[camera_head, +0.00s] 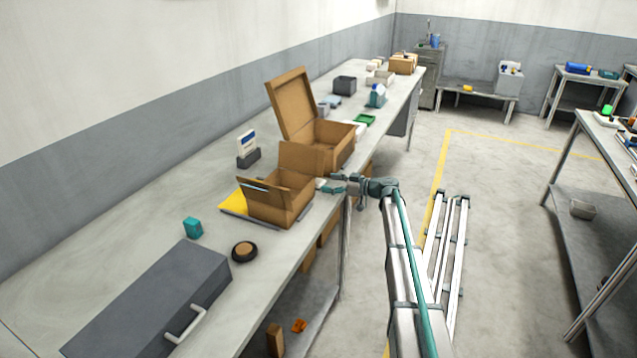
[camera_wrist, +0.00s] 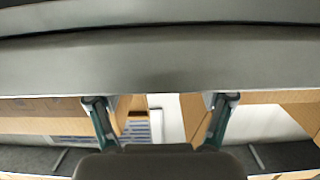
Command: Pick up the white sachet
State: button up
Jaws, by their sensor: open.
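My gripper (camera_head: 333,184) is at the table's front edge, beside the right side of the nearer open cardboard box (camera_head: 279,207). In the wrist view my gripper (camera_wrist: 160,112) has its two fingers spread wide apart. A white, flat shape (camera_wrist: 168,116) shows between and beyond the fingers, with brown cardboard to its sides; it may be the white sachet, but I cannot be sure. In the head view a small pale patch (camera_head: 320,183) shows at the fingertips, too small to identify. I see no contact between the fingers and the white shape.
A larger open cardboard box (camera_head: 322,140) stands just behind. A yellow envelope (camera_head: 234,203) lies left of the nearer box. A teal block (camera_head: 192,228), a dark round reel (camera_head: 244,251) and a grey case (camera_head: 150,300) are at the near end.

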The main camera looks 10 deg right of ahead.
aim_at(321, 182)
jog(key=p+x, duration=0.1)
jog(key=x, duration=0.3)
jog(key=shift+r, duration=0.1)
jog(key=shift+s, duration=0.1)
jog(key=c, duration=0.8)
jog(key=shift+r, duration=0.15)
